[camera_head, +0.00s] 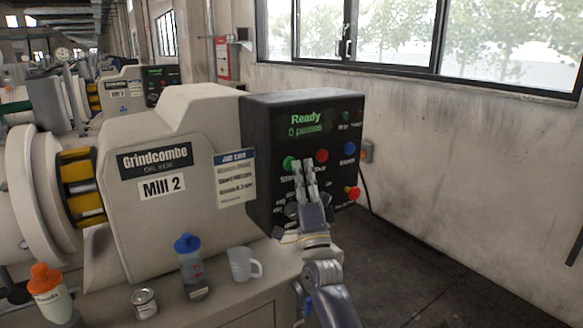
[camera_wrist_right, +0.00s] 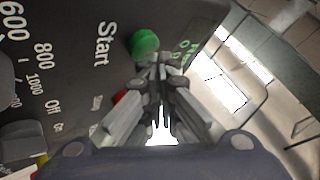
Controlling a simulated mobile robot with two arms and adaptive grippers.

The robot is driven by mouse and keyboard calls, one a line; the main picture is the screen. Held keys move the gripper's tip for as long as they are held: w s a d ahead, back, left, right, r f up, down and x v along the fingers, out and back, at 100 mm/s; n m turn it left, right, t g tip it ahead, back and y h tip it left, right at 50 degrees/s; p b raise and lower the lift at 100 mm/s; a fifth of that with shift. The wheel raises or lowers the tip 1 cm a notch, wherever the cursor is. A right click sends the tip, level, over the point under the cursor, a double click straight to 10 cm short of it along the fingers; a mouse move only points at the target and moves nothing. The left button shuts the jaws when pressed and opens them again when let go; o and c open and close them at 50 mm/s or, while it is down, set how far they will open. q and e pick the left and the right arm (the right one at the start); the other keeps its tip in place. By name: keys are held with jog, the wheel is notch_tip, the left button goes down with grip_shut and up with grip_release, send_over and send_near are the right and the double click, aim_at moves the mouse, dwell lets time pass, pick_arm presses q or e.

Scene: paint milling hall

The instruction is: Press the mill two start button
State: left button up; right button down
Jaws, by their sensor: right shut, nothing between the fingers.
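The dark control box (camera_head: 262,105) on the machine labelled Mill 2 has a lit display reading "Ready" and "0 passes". The green start button (camera_head: 289,162) is at the left of its button row; in the right wrist view the green button (camera_wrist_right: 143,43) sits beside the word "Start". My right gripper (camera_head: 303,164) is shut and empty, its fingertips at the panel just right of and slightly below the green button, partly over it. In the wrist view the tips (camera_wrist_right: 160,66) lie close to the button's edge; I cannot tell whether they touch it. My left gripper is not in view.
A red button (camera_head: 321,155) and a blue button (camera_head: 349,148) are to the right. A red emergency knob (camera_head: 352,193) is at the lower right. A blue-capped bottle (camera_head: 190,262), a mug (camera_head: 242,264), a can (camera_head: 144,303) and an orange-capped bottle (camera_head: 50,298) stand below.

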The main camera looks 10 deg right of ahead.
jog(key=shift+w+a+b, duration=0.2)
jog(key=shift+w+b, duration=0.15)
jog(key=shift+w, duration=0.1)
dwell(0.8)
jog(key=shift+s+d, duration=0.1)
jog(key=shift+s, duration=0.1)
jog(key=shift+s+d+p, duration=0.2)
jog(key=shift+s+p, duration=0.3)
jog(key=shift+s, duration=0.15)
jog(key=s, duration=0.1)
jog(key=s+d+p, duration=0.1)
jog(key=s, duration=0.1)
jog(key=s+p, duration=0.1)
jog(key=shift+s+d, duration=0.35)
dwell(0.6)
